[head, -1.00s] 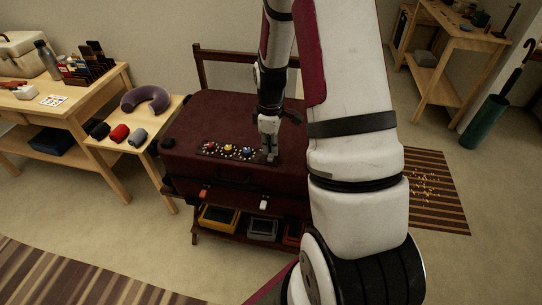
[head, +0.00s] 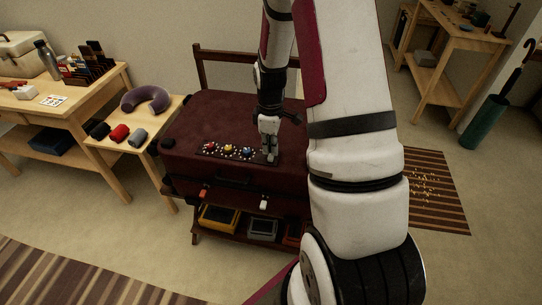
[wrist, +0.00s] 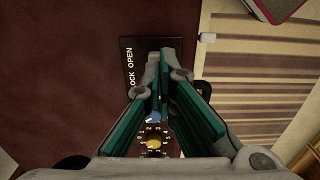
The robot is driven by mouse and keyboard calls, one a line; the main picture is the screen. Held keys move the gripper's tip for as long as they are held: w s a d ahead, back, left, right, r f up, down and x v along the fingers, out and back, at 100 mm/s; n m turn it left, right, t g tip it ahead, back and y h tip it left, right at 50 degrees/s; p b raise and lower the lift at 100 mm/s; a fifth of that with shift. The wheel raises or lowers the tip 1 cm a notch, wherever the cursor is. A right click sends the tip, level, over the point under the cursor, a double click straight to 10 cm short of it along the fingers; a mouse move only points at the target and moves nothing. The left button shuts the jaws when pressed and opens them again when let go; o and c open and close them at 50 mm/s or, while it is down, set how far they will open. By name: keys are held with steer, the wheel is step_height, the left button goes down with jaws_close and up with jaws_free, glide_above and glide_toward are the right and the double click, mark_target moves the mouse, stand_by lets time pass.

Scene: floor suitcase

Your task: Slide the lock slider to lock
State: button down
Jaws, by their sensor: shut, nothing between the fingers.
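The dark red suitcase (head: 215,110) lies closed on a wooden bench. Its black lock panel (head: 200,153) carries red (head: 210,146), yellow (head: 229,148) and blue (head: 249,153) dials. In the wrist view the panel's end (wrist: 129,50) shows the words LOCK and OPEN, with the yellow dial (wrist: 154,143) and part of the blue dial (wrist: 154,117) below. My gripper (head: 269,158) points down at the panel's right end; it also shows in the wrist view (wrist: 163,62). It is shut with nothing held. The lock slider is not visible; my fingers cover part of that end. Contact cannot be told.
Coloured bins (head: 220,218) stand on the shelf below. A side table with a neck pillow (head: 146,98) is at the left. A striped mat (head: 436,190) lies at the right.

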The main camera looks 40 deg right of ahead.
mark_target(259, 158)
steer(key=shift+f+b, duration=0.35)
steer(key=shift+f, duration=0.45)
stand_by(0.4)
steer(key=shift+w+a, duration=0.25)
steer(key=shift+w, duration=0.05)
steer(key=shift+w+a, duration=0.25)
steer(key=shift+w+a+b, duration=0.3)
steer(key=shift+w+a, duration=0.35)
steer(key=shift+w, duration=0.2)
stand_by(0.4)
steer(key=shift+r+p, duration=1.9)
steer(key=shift+r, duration=1.1)
